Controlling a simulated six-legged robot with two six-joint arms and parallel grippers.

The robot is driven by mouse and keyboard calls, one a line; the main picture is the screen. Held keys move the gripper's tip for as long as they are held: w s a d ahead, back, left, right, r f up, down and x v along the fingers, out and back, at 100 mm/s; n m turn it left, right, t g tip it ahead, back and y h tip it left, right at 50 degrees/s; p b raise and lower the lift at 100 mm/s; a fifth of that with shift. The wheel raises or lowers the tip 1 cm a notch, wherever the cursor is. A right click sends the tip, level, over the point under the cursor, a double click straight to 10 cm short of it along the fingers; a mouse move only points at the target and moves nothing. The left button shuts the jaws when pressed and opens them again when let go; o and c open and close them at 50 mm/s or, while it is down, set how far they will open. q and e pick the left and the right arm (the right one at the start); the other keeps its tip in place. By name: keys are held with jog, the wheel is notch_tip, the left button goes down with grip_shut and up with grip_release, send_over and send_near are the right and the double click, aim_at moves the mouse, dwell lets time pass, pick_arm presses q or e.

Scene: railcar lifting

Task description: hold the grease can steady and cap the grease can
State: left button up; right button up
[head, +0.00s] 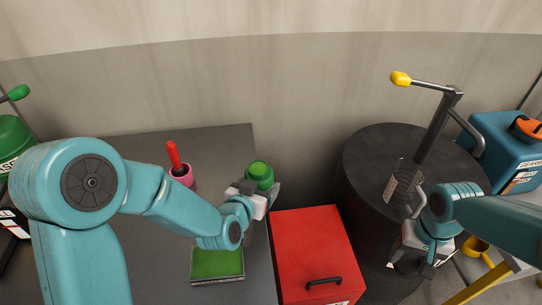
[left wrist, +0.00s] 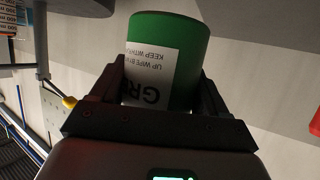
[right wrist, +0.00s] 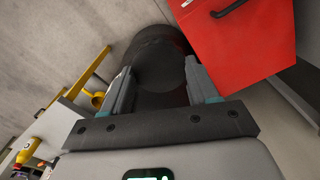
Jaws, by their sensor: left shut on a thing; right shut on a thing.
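The grease can (head: 259,170) is green and stands out beyond the grey bench's right edge in the head view, held in my left gripper (head: 256,190). In the left wrist view the green can (left wrist: 185,35) sits between the two dark fingers, its white label showing "GR" upside down. My right gripper (head: 410,260) is in front of the black drum, well to the right of the can. In the right wrist view its fingers are shut on a dark round piece (right wrist: 160,68), which looks like the cap. This piece is hard to tell from the dark drum behind it.
A red cabinet (head: 312,250) stands between my grippers. The black drum (head: 370,160) carries a yellow-handled pump (head: 437,120); a blue case (head: 505,150) is at far right.

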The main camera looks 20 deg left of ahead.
pick_arm(q)
jog(key=s+d+f+m+g+h, duration=0.2)
jog(key=d+m+h, duration=0.3)
jog(key=d, duration=0.3)
jog(key=s+d+f+m+g+h, duration=0.2)
jog(key=s+d+m+g+h, duration=0.1)
jog(key=d+m+g+h, duration=0.2)
jog(key=d+m+h, duration=0.1)
jog(key=d+m, duration=0.1)
jog(key=d, duration=0.1)
jog(key=shift+d+f, duration=0.15)
jog(key=shift+d, duration=0.25)
